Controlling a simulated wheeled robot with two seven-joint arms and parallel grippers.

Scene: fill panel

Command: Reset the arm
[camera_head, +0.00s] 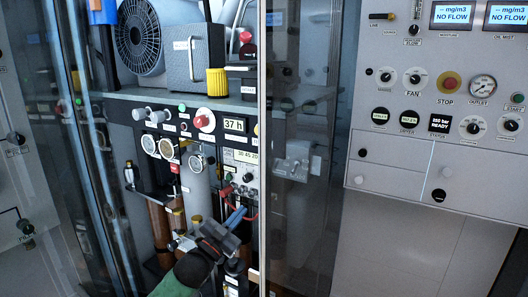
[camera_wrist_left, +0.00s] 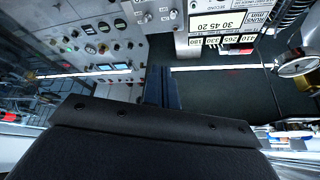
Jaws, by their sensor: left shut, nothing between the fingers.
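My left arm comes in at the bottom of the head view, and its gripper (camera_head: 236,218) is in front of the lower part of the equipment bay, near the grey cylinder (camera_head: 197,190) and a red hose. In the left wrist view the gripper's dark blue fingers (camera_wrist_left: 161,87) are together with nothing between them. They point toward a dark open area beside the instrument panels. Whether they touch anything is unclear. My right gripper is in neither view.
The control panel (camera_head: 440,110) with dials and a red stop button is at the right. A glass door edge (camera_head: 262,130) stands close right of the gripper. Gauges (camera_head: 165,147), a grey box (camera_head: 194,58) and a fan (camera_head: 138,37) fill the bay above.

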